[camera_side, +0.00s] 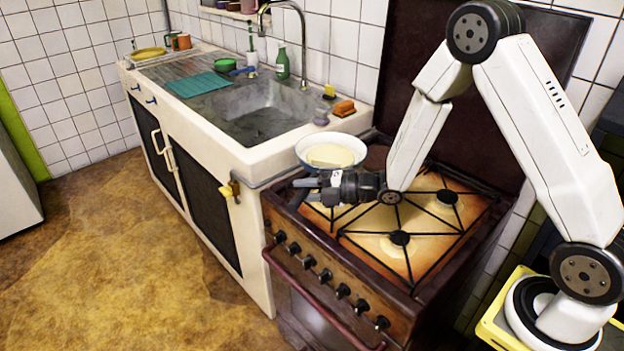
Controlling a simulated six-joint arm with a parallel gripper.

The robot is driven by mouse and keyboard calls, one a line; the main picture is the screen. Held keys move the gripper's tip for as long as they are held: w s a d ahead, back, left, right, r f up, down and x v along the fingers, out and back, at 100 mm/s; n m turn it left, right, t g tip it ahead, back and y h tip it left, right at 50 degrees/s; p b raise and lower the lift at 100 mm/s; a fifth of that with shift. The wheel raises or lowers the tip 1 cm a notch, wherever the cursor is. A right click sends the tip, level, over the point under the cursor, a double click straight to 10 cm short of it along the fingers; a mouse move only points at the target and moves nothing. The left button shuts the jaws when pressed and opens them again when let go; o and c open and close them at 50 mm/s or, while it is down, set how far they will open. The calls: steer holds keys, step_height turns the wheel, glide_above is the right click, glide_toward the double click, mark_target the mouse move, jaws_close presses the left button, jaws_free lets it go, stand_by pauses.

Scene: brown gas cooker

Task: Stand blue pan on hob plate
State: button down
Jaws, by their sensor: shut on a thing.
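The blue pan (309,160) has a pale blue rim and a cream-coloured inside or content. It is about level, at the back left of the cooker by the sink unit's corner. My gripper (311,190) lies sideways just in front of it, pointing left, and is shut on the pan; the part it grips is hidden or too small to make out. A dark round hob plate (377,157) shows partly at the back of the hob, just right of the pan. I cannot tell whether the pan's base touches anything.
The brown cooker's hob (425,247) has black grates and burners on its front and right. The white sink unit (240,157) adjoins it at left. An orange sponge (344,108) lies near its corner. The dark raised lid (470,130) stands behind my arm.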

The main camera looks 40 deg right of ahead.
mark_target(352, 156)
steer(key=shift+w+d, duration=0.1)
stand_by(0.3)
steer(key=w+d+h, duration=0.1)
steer(key=d, duration=0.2)
steer(key=w+d+m+t, duration=0.1)
steer(key=w+d, duration=0.1)
steer(key=d, duration=0.2)
steer(key=w+d+f+m+h, duration=0.1)
steer(key=d, duration=0.3)
steer(key=shift+w+d+t+h, duration=0.2)
steer(key=shift+w+t+h, duration=0.05)
steer(key=shift+t+h, duration=0.05)
steer(key=d, duration=0.3)
steer(key=w+d+m+h, duration=0.1)
steer(key=d, duration=0.2)
steer(key=d+t+h, duration=0.1)
steer(key=d, duration=0.3)
steer(key=shift+w+d+f+m, duration=0.1)
steer(key=shift+w+f+m, duration=0.2)
steer(key=shift+f, duration=0.1)
steer(key=shift+h, duration=0.3)
steer(key=shift+f, duration=3.75)
